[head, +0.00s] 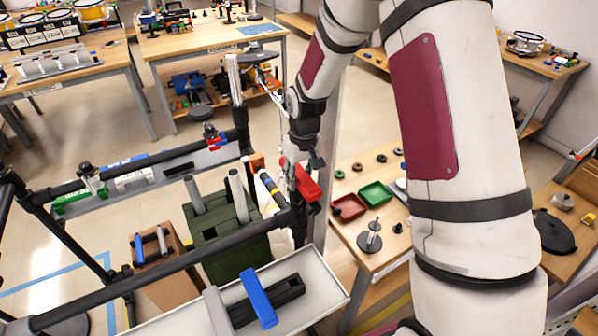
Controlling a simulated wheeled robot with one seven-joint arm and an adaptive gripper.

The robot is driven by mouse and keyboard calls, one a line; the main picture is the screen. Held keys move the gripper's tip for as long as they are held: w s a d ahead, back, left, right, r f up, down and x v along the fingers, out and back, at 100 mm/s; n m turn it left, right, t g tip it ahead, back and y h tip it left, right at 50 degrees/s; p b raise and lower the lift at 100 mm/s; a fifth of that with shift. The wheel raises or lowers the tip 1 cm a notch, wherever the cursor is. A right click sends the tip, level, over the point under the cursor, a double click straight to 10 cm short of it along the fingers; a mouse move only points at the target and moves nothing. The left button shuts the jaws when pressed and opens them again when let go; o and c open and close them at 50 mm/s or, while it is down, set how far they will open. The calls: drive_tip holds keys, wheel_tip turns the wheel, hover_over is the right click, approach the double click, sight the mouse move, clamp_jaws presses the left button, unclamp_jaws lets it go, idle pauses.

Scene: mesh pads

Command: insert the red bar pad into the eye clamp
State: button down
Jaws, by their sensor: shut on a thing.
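The red bar pad (306,187) is a short red block, slanted, close to the end of a black frame tube. My gripper (313,162) is just above it and appears shut on it; the fingers are small and partly hidden against dark parts behind. A dark clamp-like fitting (299,228) sits at the tube end just below the red pad. I cannot tell for sure whether it is the eye clamp, or whether the pad touches it.
A black tube frame (150,268) crosses the lower left. A grey tray (315,283) with a blue bar (258,298) lies below. A dark green crate (225,215) holds grey tubes. A wooden table (345,250) with red and green trays stands right. Open floor lies behind.

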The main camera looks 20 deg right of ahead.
drive_tip(key=c, duration=1)
unclamp_jaws()
drive_tip(key=shift+s+d+r, duration=0.1)
drive_tip(key=shift+s+r, duration=0.15)
drive_tip(key=shift+r, duration=1.75)
drive_tip(key=shift+s+a+r, duration=0.1)
drive_tip(key=shift+s+r, duration=0.15)
drive_tip(key=shift+r, duration=1.7)
drive_tip(key=shift+s+d+r, duration=0.1)
drive_tip(key=shift+s+r, duration=0.15)
drive_tip(key=shift+r, duration=1.75)
